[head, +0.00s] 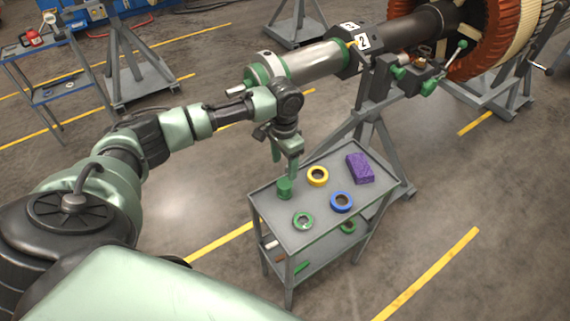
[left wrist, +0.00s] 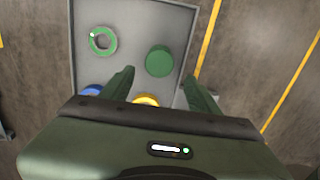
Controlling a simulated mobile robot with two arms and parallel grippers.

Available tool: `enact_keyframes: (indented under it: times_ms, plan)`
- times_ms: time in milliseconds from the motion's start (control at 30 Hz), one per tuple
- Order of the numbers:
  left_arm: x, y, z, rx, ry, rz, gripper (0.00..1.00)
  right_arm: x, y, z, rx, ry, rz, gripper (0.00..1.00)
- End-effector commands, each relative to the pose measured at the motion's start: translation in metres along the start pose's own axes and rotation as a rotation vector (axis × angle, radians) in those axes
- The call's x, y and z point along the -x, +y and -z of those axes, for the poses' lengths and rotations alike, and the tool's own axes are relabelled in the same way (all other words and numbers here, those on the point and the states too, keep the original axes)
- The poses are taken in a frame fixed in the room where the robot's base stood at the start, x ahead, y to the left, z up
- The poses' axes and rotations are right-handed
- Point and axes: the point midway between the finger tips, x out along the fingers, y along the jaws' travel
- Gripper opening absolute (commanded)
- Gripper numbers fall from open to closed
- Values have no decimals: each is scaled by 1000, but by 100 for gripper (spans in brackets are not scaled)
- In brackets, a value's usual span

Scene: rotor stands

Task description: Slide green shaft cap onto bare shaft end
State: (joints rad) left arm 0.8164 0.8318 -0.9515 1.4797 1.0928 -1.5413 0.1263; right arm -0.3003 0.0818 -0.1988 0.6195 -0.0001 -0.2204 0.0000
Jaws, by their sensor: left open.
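The green shaft cap (head: 285,187) stands on the left edge area of the grey cart's top. In the left wrist view the cap (left wrist: 160,60) shows as a round green disc ahead of my fingers. My left gripper (head: 284,164) points down just above the cap, open and empty. In the left wrist view its fingertips (left wrist: 160,76) are spread apart, roughly lined up with the cap on both sides. My right gripper is not in view.
The grey cart (head: 268,207) also holds a yellow ring (head: 318,176), a blue ring (head: 342,202), a green ring (head: 303,221) and a purple block (head: 360,168). A grey rotor stand (head: 372,125) stands close behind the cart. The floor left of the cart is clear.

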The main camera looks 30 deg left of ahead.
Motion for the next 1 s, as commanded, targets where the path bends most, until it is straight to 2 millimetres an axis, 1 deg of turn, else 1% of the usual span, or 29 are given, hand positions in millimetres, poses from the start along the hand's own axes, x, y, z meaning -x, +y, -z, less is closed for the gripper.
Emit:
enact_keyframes:
  times_ms: [267, 533, 567, 600, 800, 1000]
  plan:
    - [-25, 0, 0, -2, 1, 1, 61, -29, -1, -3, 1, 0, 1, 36]
    - [-58, 1, 0, -3, 2, 1, 61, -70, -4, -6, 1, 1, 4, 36]
    - [-58, 1, 0, -2, 1, 0, 61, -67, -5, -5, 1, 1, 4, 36]
    - [-63, 1, 0, -2, -1, -1, 61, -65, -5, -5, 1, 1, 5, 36]
    - [-89, 1, 0, -2, 0, 0, 61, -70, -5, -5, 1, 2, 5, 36]
    - [-99, 1, 1, -3, 1, 0, 61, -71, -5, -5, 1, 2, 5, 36]
